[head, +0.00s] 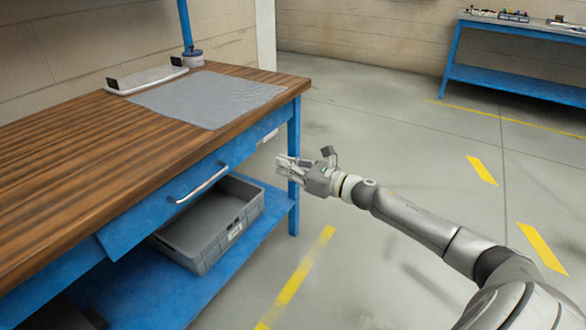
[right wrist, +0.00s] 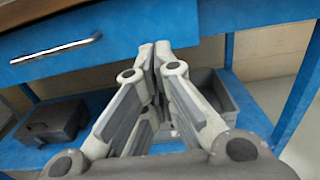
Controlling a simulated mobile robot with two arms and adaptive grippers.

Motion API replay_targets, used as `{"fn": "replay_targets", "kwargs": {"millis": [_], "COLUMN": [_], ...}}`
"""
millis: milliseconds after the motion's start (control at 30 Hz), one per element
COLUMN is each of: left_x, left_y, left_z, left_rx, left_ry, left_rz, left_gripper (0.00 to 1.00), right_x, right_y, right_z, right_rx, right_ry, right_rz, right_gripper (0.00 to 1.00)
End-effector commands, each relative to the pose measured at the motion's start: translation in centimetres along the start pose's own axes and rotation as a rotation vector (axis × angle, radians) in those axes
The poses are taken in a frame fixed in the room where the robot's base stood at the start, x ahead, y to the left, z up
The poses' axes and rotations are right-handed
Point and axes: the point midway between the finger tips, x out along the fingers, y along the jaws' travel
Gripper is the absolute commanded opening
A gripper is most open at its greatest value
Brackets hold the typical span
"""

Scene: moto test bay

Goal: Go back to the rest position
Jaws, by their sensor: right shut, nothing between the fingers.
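My right gripper (head: 284,168) is stretched out over the floor in the head view, close to the right front leg of the workbench. In the right wrist view its fingers (right wrist: 154,54) are shut together with nothing between them. They point toward the blue drawer front (right wrist: 130,40) of the bench and look apart from the drawer handle (right wrist: 55,50). My left gripper is not in view.
The wooden bench top (head: 90,135) holds a grey mat (head: 207,98) and a white tray (head: 146,79). A grey crate (head: 212,225) sits on the blue lower shelf (head: 170,295). A dark box (right wrist: 52,120) shows on the shelf. Open floor (head: 390,130) lies right, with another bench (head: 510,84) behind.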

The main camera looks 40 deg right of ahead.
Motion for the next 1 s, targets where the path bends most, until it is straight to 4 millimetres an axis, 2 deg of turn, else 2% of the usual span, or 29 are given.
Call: {"fn": "replay_targets", "kwargs": {"millis": [100,300,533,633,767,867,1000], "left_x": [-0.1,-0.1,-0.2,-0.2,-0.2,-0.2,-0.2], "left_y": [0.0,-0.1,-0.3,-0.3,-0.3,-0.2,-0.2], "left_z": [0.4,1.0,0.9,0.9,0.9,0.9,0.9], "left_rx": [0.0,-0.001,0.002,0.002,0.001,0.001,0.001], "left_ry": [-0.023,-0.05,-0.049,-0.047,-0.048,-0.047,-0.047], "left_rz": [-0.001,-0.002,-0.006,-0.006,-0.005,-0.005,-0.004], "left_gripper": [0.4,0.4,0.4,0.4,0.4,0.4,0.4], "right_x": [-1.1,-2.0,-2.1,-1.9,-1.5,-1.7,-3.0], "right_y": [0.0,0.0,0.1,1.3,5.3,9.7,15.7], "right_z": [-0.1,0.0,-0.1,-0.9,-3.4,-5.7,-8.3], "right_rx": [0.002,0.001,0.006,0.09,0.424,0.824,1.42], "right_ry": [0.002,0.0,0.0,-0.005,-0.022,-0.04,-0.069], "right_rz": [0.0,0.0,0.0,-0.009,-0.053,-0.12,-0.239], "right_gripper": [0.0,0.0,0.0,0.0,0.0,0.0,0.0]}}
